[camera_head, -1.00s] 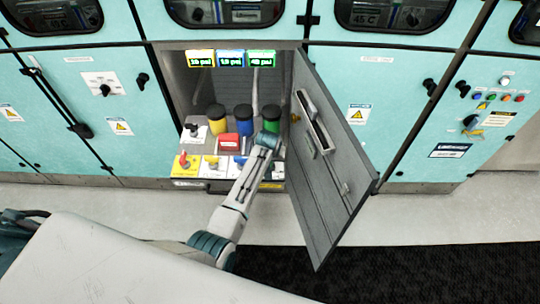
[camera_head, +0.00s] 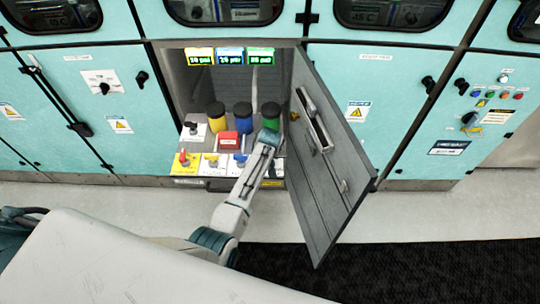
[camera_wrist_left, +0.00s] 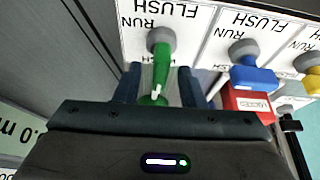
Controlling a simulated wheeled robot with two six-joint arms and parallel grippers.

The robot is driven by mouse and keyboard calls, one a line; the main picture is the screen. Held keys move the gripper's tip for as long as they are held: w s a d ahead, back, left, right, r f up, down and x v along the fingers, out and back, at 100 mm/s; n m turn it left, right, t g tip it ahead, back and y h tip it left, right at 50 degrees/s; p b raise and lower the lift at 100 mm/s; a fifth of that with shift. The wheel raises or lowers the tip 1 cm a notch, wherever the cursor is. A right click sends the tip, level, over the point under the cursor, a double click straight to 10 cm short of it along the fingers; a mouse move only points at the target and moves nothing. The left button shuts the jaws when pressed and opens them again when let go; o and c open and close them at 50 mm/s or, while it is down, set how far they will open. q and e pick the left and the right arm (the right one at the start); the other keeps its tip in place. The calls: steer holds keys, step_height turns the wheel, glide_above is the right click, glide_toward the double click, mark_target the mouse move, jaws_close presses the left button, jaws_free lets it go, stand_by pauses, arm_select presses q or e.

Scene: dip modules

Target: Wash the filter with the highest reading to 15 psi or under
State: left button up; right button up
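Three small displays hang in the open cabinet: yellow (camera_head: 199,57), blue (camera_head: 230,57) and green (camera_head: 260,57). Their digits are tiny; yellow looks like 10 psi, blue in the twenties, green highest in the thirties. Below stand a yellow filter (camera_head: 216,117), a blue filter (camera_head: 242,117) and a green filter (camera_head: 270,112). My left gripper (camera_head: 268,138) is in front of the green filter. In the left wrist view its fingers (camera_wrist_left: 160,85) straddle the green valve handle (camera_wrist_left: 160,78), with gaps appearing on both sides. My right gripper is out of view.
The grey cabinet door (camera_head: 325,165) stands open just right of my left arm. A blue handle (camera_wrist_left: 250,73) and a red block (camera_wrist_left: 247,102) are near the fingers. Yellow, white and blue panels with RUN and FLUSH labels line the front.

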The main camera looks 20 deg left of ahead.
arm_select(q)
steer(key=b+v, duration=0.1)
steer(key=v, duration=0.9)
steer(key=shift+r+b, duration=0.35)
steer(key=shift+s, duration=0.15)
steer(key=s+a+f+m+g+b, duration=0.1)
steer(key=s+f, duration=0.5)
steer(key=f, duration=0.5)
steer(key=s+a+f+m+b, duration=0.1)
steer(key=s+a+f, duration=0.1)
steer(key=s+f, duration=0.75)
steer(key=s+a+f+m+g, duration=0.1)
steer(key=s+f, duration=0.3)
steer(key=f, duration=1)
steer(key=s+a+f, duration=0.3)
steer(key=s+f, duration=0.2)
steer(key=s, duration=0.6)
steer(key=s+a+f+b, duration=0.1)
steer(key=s+a+f, duration=0.2)
steer(key=s, duration=0.8)
steer(key=s+a+f+g+b, duration=0.1)
steer(key=s+a+f, duration=0.2)
steer(key=s+f, duration=0.5)
steer(key=s, duration=0.4)
steer(key=shift+a+m+h, duration=0.2)
steer(key=shift+m+h, duration=0.1)
steer(key=shift+m, duration=0.1)
